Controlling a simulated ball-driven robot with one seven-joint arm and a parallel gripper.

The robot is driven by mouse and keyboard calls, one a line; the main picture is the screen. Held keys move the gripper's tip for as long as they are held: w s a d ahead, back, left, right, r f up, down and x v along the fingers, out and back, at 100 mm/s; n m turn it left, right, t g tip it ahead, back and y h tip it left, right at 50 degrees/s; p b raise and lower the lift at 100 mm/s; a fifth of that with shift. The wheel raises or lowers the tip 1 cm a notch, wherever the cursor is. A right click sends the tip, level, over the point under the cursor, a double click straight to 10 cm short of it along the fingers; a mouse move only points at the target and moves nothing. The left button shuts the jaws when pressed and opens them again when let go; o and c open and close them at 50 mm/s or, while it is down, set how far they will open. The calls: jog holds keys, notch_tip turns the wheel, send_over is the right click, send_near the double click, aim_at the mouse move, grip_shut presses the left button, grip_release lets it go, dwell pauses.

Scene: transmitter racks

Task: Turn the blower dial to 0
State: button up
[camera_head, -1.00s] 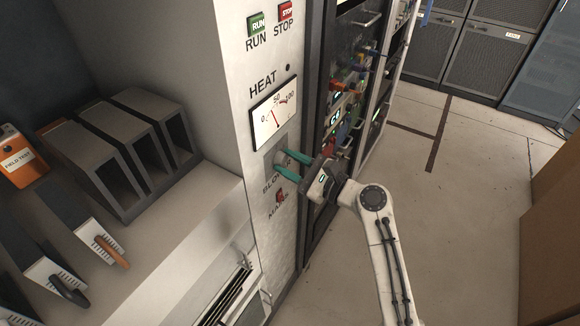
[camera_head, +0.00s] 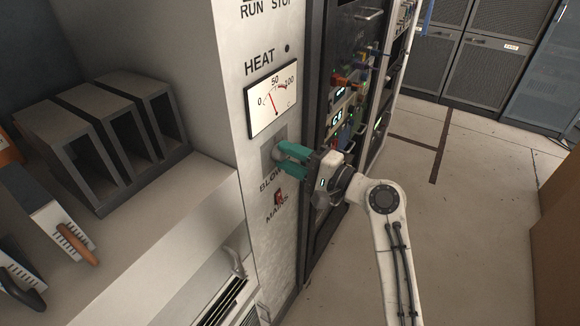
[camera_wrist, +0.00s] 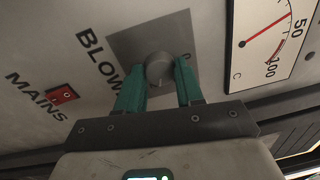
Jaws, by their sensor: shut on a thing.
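The blower dial (camera_wrist: 158,70) is a round grey knob on a grey square plate (camera_wrist: 130,44), seen in the wrist view beside the partly covered "BLOWER" label. My gripper (camera_wrist: 160,84) has its two green fingers on either side of the knob and is shut on it. In the head view my gripper (camera_head: 281,152) reaches the white panel (camera_head: 228,100) from the right, below the HEAT meter. The fingers hide most of the dial there, and I cannot read its setting.
The HEAT meter (camera_head: 272,98) sits just above the dial. The red MAINS switch (camera_head: 278,197) is just below it. A dark equipment rack (camera_head: 345,60) stands close on the right. Grey boxes (camera_head: 105,135) stand on the ledge at left. Floor to the right is open.

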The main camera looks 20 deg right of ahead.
jog(key=n+b, duration=0.1)
jog(key=n, duration=0.1)
jog(key=n+b, duration=0.4)
jog(key=shift+f+y, duration=0.3)
jog(key=n+b, duration=0.4)
jog(key=n, duration=0.1)
jog(key=shift+n+g+b, duration=0.3)
jog(key=shift+n+b, duration=0.1)
jog(key=n+b, duration=0.5)
jog(key=n, duration=0.1)
jog(key=n+b, duration=0.1)
jog(key=n, duration=0.1)
jog(key=n+b, duration=0.2)
jog(key=shift+r+n+g, duration=0.2)
jog(key=shift+n+g, duration=0.1)
jog(key=shift+g, duration=0.1)
jog(key=o, duration=1)
jog(key=shift+r, duration=0.15)
jog(key=shift+o, duration=0.2)
jog(key=shift+d, duration=0.1)
